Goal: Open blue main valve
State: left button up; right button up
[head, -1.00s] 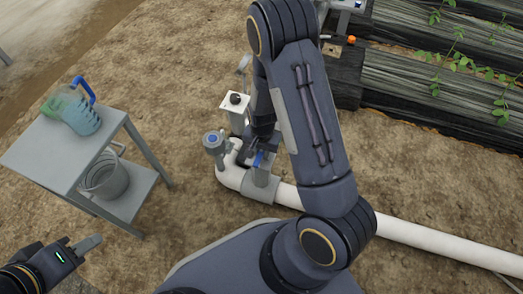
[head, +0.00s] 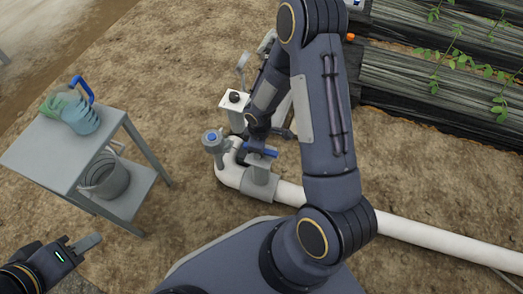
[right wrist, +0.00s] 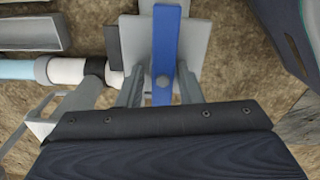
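The blue main valve's lever handle (head: 262,151) sits on a grey valve body (head: 262,182) on the white pipe. In the head view the handle lies roughly along the pipe. My right gripper (head: 257,137) is just behind the handle, partly hidden by my arm. In the right wrist view the blue handle (right wrist: 167,40) runs between the two spread fingers of my right gripper (right wrist: 161,88), with gaps at both sides.
A grey side table (head: 55,150) at left holds a blue-handled jug (head: 82,115), with a grey bucket (head: 104,178) on its lower shelf. A white box with a black knob (head: 234,98) stands behind. The white pipe (head: 420,235) runs right.

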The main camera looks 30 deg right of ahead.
jog(key=shift+o, duration=1.3)
jog(key=shift+s+d+f+g, duration=0.15)
jog(key=shift+s+d+f, duration=0.1)
jog(key=shift+s+f, duration=0.2)
jog(key=shift+s+d+f+g, duration=0.2)
jog(key=shift+s+f, duration=0.1)
jog(key=shift+s, duration=0.2)
jog(key=r+p, duration=0.2)
jog(key=r, duration=0.1)
jog(key=r+p, duration=0.3)
jog(key=r, duration=0.1)
jog(key=r+p, duration=0.3)
jog(key=shift+w+a+r, duration=0.15)
jog(key=shift+w+r, duration=0.15)
jog(key=shift+r, duration=0.05)
jog(key=shift+f, duration=0.1)
